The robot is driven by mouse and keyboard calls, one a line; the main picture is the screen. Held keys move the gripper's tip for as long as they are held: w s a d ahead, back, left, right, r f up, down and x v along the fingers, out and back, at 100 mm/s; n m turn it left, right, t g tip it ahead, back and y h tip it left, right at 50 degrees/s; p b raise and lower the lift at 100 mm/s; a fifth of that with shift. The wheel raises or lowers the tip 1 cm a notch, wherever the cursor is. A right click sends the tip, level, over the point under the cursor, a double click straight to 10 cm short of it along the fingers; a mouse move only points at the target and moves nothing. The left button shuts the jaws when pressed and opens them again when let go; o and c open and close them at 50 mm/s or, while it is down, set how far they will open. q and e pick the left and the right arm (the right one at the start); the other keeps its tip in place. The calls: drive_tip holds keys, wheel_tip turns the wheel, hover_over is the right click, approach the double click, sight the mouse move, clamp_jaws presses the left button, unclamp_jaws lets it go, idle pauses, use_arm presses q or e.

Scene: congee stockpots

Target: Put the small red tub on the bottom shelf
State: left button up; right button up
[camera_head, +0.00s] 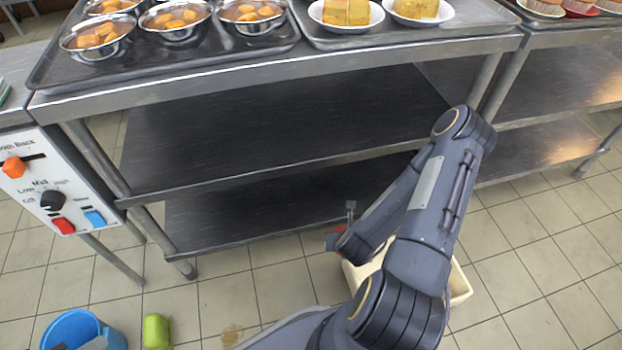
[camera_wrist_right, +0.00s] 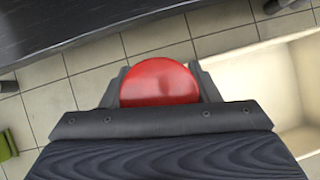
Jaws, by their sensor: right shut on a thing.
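In the right wrist view the small red tub (camera_wrist_right: 160,82) sits between the two fingers of my right gripper (camera_wrist_right: 160,88), which is shut on it. In the head view only a sliver of the red tub (camera_head: 334,240) shows beside the wrist of my right arm, which hides the rest. My right gripper (camera_head: 345,222) is low, in front of the bottom shelf (camera_head: 250,210) of the steel table. The bottom shelf looks empty where I see it. The middle shelf (camera_head: 270,130) above it is also bare. My left gripper is not in view.
A cream bin (camera_head: 460,285) stands on the tiled floor below my right arm. A blue bucket (camera_head: 75,330) and a green container (camera_head: 156,332) stand at the lower left. Table legs and the middle shelf bound the bottom shelf. Trays of food cover the tabletop.

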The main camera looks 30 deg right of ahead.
drive_tip(key=w+d, duration=0.2)
drive_tip(key=w, duration=0.2)
drive_tip(key=w+d+b, duration=0.1)
drive_tip(key=w+d, duration=0.2)
drive_tip(key=w, duration=0.2)
drive_tip(key=w+d, duration=0.2)
drive_tip(key=w, duration=0.3)
drive_tip(key=shift+w+d+b, duration=0.2)
drive_tip(key=shift+d+b, duration=0.15)
drive_tip(key=shift+d, duration=0.05)
wheel_tip(320, 180, down, 4)
drive_tip(key=shift+r+b, duration=0.2)
drive_tip(key=shift+b, duration=0.95)
drive_tip(key=shift+r, duration=0.1)
drive_tip(key=o, duration=1.1)
drive_tip(key=p+v, duration=0.3)
drive_tip(key=v, duration=0.4)
drive_tip(key=shift+s+r, duration=0.1)
drive_tip(key=shift+r, duration=0.1)
drive_tip(key=shift+s, duration=0.1)
